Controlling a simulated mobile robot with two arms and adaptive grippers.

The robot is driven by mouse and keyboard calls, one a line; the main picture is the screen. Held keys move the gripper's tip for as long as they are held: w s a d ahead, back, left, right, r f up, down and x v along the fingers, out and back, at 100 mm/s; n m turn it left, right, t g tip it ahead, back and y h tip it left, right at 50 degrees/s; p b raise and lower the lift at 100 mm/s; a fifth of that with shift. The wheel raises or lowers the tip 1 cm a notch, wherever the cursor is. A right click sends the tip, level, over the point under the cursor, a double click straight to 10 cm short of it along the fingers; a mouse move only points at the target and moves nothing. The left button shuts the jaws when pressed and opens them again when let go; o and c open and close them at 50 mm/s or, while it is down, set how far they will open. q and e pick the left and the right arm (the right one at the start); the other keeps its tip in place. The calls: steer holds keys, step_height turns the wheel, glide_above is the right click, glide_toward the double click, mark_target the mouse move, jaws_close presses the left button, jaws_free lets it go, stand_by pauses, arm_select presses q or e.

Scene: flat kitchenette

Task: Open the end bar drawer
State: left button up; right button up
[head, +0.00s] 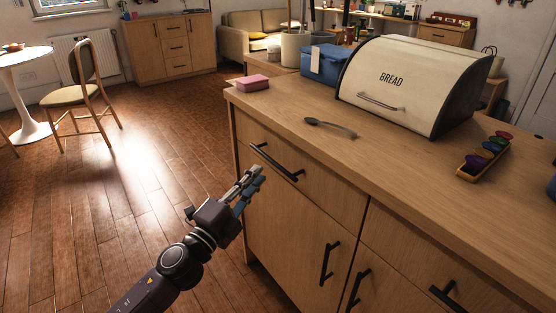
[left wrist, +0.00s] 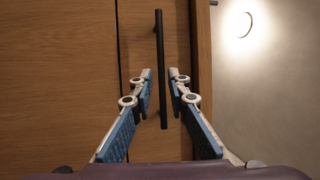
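The end bar drawer (head: 310,178) is the top left drawer of the wooden counter, and its front looks flush with the counter. Its dark bar handle (head: 275,162) runs across the front. My left gripper (head: 257,176) is in front of the drawer at the handle's left part. In the left wrist view the handle (left wrist: 161,60) stands upright in the picture, and its lower part shows in the gap between the fingertips of my left gripper (left wrist: 161,75). The fingers are apart, with gaps beside the bar. I cannot tell whether the bar is fully between the fingertips. My right gripper is not in view.
On the countertop (head: 300,105) are a pink sponge (head: 253,83), a dark spoon (head: 330,126), a bread box (head: 415,80), a blue box (head: 324,65) and a tray of colourful items (head: 485,154). Cupboard doors with upright handles (head: 328,264) lie below. The floor to the left is open.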

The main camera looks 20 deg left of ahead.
mark_target(270, 160)
arm_select(q)
steer(key=shift+x, duration=3.7)
jaws_close()
